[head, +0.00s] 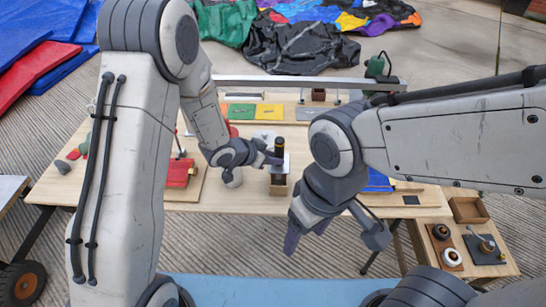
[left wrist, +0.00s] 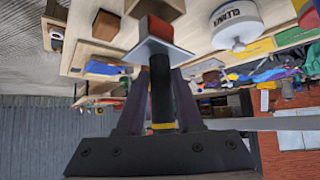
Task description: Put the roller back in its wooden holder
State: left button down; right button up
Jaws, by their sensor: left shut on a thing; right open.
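The roller's black handle (head: 279,147) with a yellow band stands upright above a pale plate (head: 280,165). My left gripper (head: 273,158) is shut on this handle. In the left wrist view, its two fingers (left wrist: 155,100) flank the black handle (left wrist: 161,85), with the pale plate (left wrist: 158,52) beyond. My right gripper (head: 333,236) is open and empty, in front of the table.
A white jar (left wrist: 237,24) stands close beside the holder. A red item (head: 179,173) lies left on the wooden table (head: 235,202), and a blue one (head: 378,181) lies right. The table's front edge is near the holder.

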aim_at(271, 168)
pick_arm(q)
jog(key=shift+f, duration=0.1)
jog(key=shift+f+b, duration=0.8)
jog(key=shift+f, duration=0.1)
jog(key=shift+f, duration=0.2)
jog(key=shift+f+b, duration=1.05)
jog(key=shift+f, duration=0.1)
jog(key=shift+f, duration=0.1)
jog(key=shift+f+b, duration=0.6)
jog(key=shift+f, duration=0.1)
dwell(0.3)
